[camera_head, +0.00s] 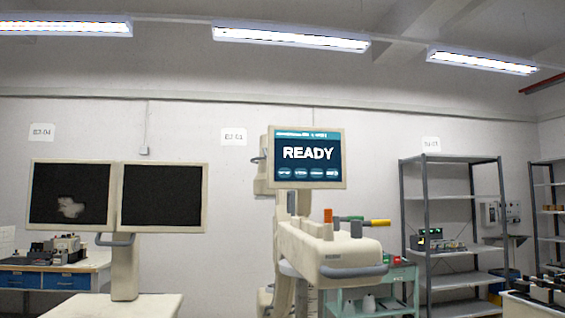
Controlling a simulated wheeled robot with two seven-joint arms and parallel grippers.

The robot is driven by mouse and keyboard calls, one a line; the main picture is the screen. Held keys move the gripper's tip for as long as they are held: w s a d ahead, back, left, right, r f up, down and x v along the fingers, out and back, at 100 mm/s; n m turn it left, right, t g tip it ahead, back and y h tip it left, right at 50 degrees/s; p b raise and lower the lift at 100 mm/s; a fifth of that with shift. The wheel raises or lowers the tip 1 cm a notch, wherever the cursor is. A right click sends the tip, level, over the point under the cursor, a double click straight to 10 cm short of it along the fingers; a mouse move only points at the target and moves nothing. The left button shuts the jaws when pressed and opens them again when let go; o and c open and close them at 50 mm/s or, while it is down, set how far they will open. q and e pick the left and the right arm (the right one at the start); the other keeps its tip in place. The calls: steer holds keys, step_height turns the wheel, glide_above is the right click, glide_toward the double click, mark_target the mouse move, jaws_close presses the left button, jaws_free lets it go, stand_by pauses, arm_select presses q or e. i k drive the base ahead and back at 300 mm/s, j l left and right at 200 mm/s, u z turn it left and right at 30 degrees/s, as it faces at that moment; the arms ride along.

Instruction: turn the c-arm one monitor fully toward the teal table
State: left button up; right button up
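A monitor with a lit blue screen reading READY (307,158) stands upright on a cream machine (330,252) at the middle, its screen facing me. Two dark monitors, a left one (95,190) and a right one (180,212), sit side by side on one cream stand (124,270) at the left. The left screen shows a pale blotch. A grey handle (115,240) is below them. No readable label tells which is c-arm one. A teal table (345,296) stands behind the cream machine, partly hidden by it. Neither of my grippers is in view.
A blue-drawer workbench (50,281) with equipment stands at the far left. Grey metal shelves (425,215) stand at the right, with another rack (541,205) beyond. A light surface with dark items (520,299) is at the lower right. Orange and yellow handles top the cream machine.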

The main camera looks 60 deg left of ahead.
mark_target(304, 160)
steer(key=i+l+u, duration=0.1)
steer(key=u, duration=0.35)
steer(key=i+l+u, duration=0.15)
steer(key=u, duration=0.35)
steer(key=i+l+u, duration=0.15)
steer(key=u, duration=0.3)
steer(key=i+l+u, duration=0.1)
steer(key=l+u, duration=0.5)
steer(key=u, duration=0.3)
steer(key=l+u, duration=0.1)
steer(key=l, duration=0.5)
steer(key=l+u, duration=0.15)
steer(key=l, duration=0.45)
steer(key=l+u, duration=0.1)
steer(key=l, duration=0.45)
steer(key=k+l+u, duration=0.15)
steer(key=l, duration=0.45)
steer(key=k+l+u, duration=0.1)
steer(key=l, duration=0.45)
steer(key=l+u, duration=0.1)
steer(key=u, duration=0.35)
steer(key=i+l+u, duration=0.1)
steer(key=u, duration=0.35)
steer(key=l+u, duration=0.15)
steer(key=u, duration=0.25)
steer(key=i, duration=0.05)
